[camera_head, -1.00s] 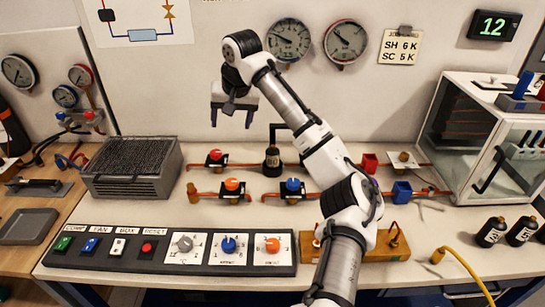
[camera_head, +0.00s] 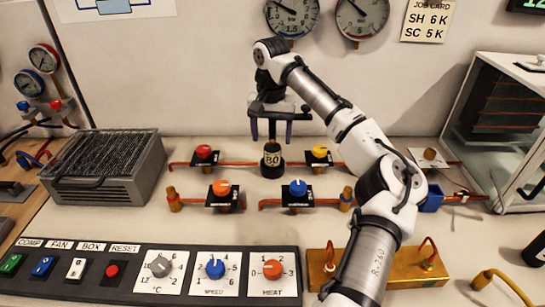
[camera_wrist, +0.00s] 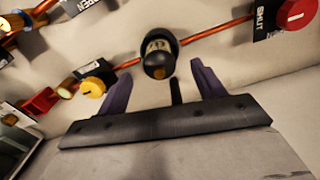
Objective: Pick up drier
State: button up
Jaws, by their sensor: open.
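The drier appears to be the small black cylinder (camera_head: 271,161) with a pale number label, standing upright in the copper line at the back of the bench. In the wrist view the same black cylinder (camera_wrist: 159,60) shows near the top middle, end towards the camera. My gripper (camera_head: 271,135) is open, its fingers pointing down, just above the cylinder in the head view. In the wrist view my gripper (camera_wrist: 163,70) has one dark finger on either side of the cylinder's outline. Whether the fingers touch it cannot be told.
Red (camera_head: 203,151) and yellow (camera_head: 320,151) valve knobs flank the cylinder on the copper line. Orange (camera_head: 221,188) and blue (camera_head: 297,188) knobs stand in front. A finned grey box (camera_head: 105,170) is at left, and a glass-sided box (camera_head: 500,120) at right. A control panel (camera_head: 130,293) lines the front.

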aim_at(272, 144)
jog(key=shift+w+d+f+p, duration=0.1)
jog(key=shift+f+p, duration=0.3)
jog(key=shift+f, duration=1.3)
jog(key=shift+w+f+p, duration=0.1)
jog(key=shift+f+p, duration=0.3)
jog(key=shift+f, duration=1.25)
jog(key=c, duration=1.2)
jog(key=shift+r, duration=0.15)
